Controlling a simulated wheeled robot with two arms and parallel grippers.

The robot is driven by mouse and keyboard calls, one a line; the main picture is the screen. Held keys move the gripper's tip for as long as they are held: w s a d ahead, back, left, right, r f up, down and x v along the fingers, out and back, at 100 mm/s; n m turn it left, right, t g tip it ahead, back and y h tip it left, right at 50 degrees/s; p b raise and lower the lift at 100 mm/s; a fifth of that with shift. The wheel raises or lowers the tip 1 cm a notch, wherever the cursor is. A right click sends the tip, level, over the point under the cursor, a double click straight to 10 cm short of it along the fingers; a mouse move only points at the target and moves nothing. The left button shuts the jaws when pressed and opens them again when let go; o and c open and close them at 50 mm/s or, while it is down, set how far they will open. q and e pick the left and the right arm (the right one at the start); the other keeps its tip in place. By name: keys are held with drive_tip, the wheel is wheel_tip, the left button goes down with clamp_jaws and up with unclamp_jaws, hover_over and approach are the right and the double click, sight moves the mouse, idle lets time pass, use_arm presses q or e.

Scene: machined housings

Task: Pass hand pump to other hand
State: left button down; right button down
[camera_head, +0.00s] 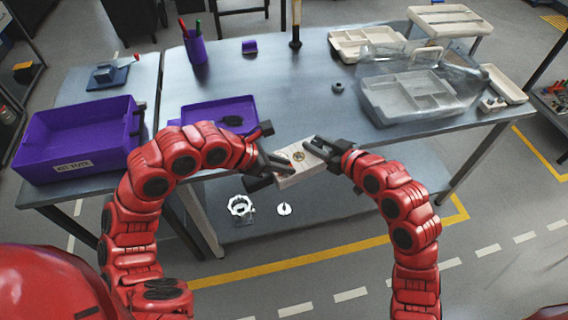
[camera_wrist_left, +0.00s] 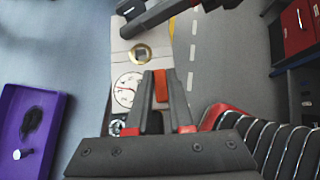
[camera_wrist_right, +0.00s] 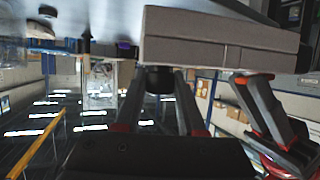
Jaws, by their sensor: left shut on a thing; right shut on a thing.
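The hand pump (camera_head: 299,168) looks like a pale beige box with a round brass fitting on its face. It is held in the air in front of the table, between both grippers. My left gripper (camera_head: 273,166) is shut on its left end. In the left wrist view the pump (camera_wrist_left: 125,65) shows a white dial next to the brass fitting. My right gripper (camera_head: 322,151) is shut on it at the right end. In the right wrist view the pump's plain side (camera_wrist_right: 220,40) spans above the fingers, with a dark round part at their tips.
The grey table (camera_head: 290,105) bears a purple tray (camera_head: 245,103) with a dark item, a purple cup (camera_head: 196,48) and a clear case (camera_head: 415,95). A purple tote (camera_head: 75,140) stands at the left. White parts (camera_head: 241,207) lie on the lower shelf. The table's middle is mostly clear.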

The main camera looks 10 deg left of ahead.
drive_tip(key=shift+r, duration=0.1)
idle(0.6)
drive_tip(key=shift+c, duration=2.1)
unclamp_jaws()
